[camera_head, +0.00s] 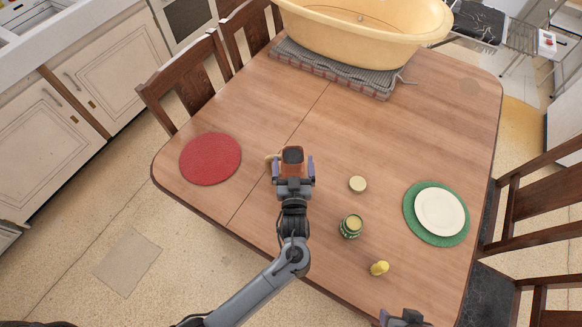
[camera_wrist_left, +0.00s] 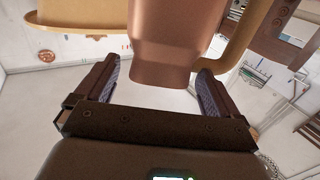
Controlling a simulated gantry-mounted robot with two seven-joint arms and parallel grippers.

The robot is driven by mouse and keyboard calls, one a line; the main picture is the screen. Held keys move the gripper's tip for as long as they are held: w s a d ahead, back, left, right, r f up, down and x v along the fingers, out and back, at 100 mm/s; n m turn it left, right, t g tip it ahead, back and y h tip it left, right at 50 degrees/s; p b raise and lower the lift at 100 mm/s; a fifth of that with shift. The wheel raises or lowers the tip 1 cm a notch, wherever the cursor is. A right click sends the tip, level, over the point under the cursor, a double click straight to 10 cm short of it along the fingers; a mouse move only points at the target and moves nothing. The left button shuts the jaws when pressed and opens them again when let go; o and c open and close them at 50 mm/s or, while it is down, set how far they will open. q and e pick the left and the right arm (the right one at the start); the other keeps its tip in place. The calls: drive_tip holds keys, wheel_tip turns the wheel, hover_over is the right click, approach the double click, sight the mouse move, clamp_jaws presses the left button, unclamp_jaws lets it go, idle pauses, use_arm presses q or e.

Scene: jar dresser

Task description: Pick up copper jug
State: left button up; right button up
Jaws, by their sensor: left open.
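The copper jug (camera_head: 292,155) stands on the wooden table, left of the table's middle. My left gripper (camera_head: 293,167) is at it, with one finger on each side and the jug's dark open top between them. In the left wrist view the jug's copper body (camera_wrist_left: 172,45) is close ahead, with a tan handle (camera_wrist_left: 240,42) at its right. The open fingers (camera_wrist_left: 156,85) show a gap on both sides of the jug. My right gripper (camera_head: 402,318) shows only partly at the bottom edge; its fingers are unclear.
A red round mat (camera_head: 210,158) lies left. A round lid (camera_head: 357,184), a green jar (camera_head: 351,226) and a yellow item (camera_head: 379,268) are right of my arm. A white plate (camera_head: 439,212) lies on a green mat (camera_head: 411,222). A large yellow tub (camera_head: 365,40) stands at the back.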

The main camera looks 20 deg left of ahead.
sight(293, 150)
use_arm(q)
drive_tip(key=shift+b+x, duration=0.3)
drive_tip(key=shift+x, duration=2.25)
drive_tip(key=c, duration=1.7)
